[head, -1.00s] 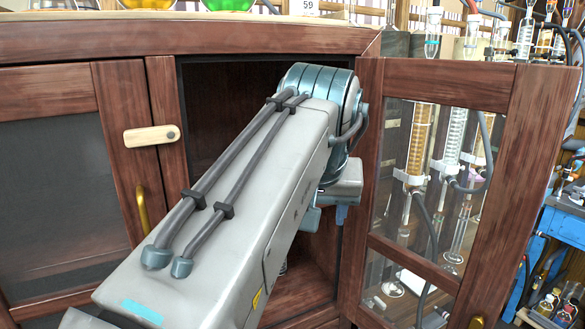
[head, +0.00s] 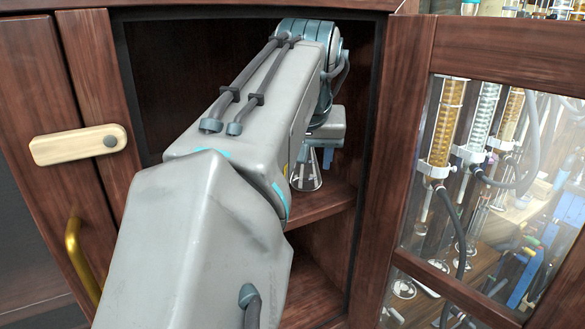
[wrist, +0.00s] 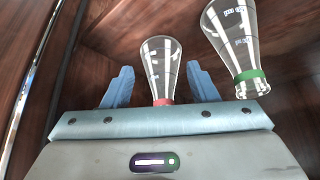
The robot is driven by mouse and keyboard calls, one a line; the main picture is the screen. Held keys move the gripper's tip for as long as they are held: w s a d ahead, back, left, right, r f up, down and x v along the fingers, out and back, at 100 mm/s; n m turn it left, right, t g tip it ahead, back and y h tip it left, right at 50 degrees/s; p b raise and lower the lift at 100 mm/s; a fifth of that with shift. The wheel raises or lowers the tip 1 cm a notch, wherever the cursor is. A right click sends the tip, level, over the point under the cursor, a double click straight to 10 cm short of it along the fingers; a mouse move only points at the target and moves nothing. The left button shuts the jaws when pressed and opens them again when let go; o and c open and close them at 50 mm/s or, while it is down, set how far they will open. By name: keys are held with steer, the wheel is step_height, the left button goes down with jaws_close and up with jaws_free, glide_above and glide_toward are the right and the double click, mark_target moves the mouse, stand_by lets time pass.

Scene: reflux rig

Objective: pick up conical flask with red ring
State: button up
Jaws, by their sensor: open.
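The conical flask with a red ring (wrist: 160,68) is clear glass with marks on its side. In the wrist view it appears between the two blue fingers of my gripper (wrist: 160,87), with its ringed neck toward the palm. The fingers are open, with a gap on each side of the flask. A second clear flask with a green ring (wrist: 236,45) is to the right, outside the fingers. In the head view, a glass flask (head: 306,172) stands on the cabinet shelf below my wrist; its ring is hidden, so I cannot tell which one it is.
My arm reaches into an open wooden cabinet with a shelf (head: 322,201). A glazed door (head: 478,42) stands open on the right. The closed left door has a wooden latch (head: 78,145) and a brass handle (head: 80,258). Dark cabinet walls enclose the flasks.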

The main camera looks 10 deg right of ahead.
steer(key=shift+w+d, duration=0.25)
steer(key=shift+w, duration=0.7)
steer(key=shift+w+d, duration=0.3)
steer(key=shift+w, duration=0.6)
steer(key=shift+w+d, duration=0.25)
steer(key=shift+w, duration=0.7)
steer(key=shift+w+f, duration=0.25)
steer(key=shift+f, duration=0.3)
steer(key=c, duration=1.1)
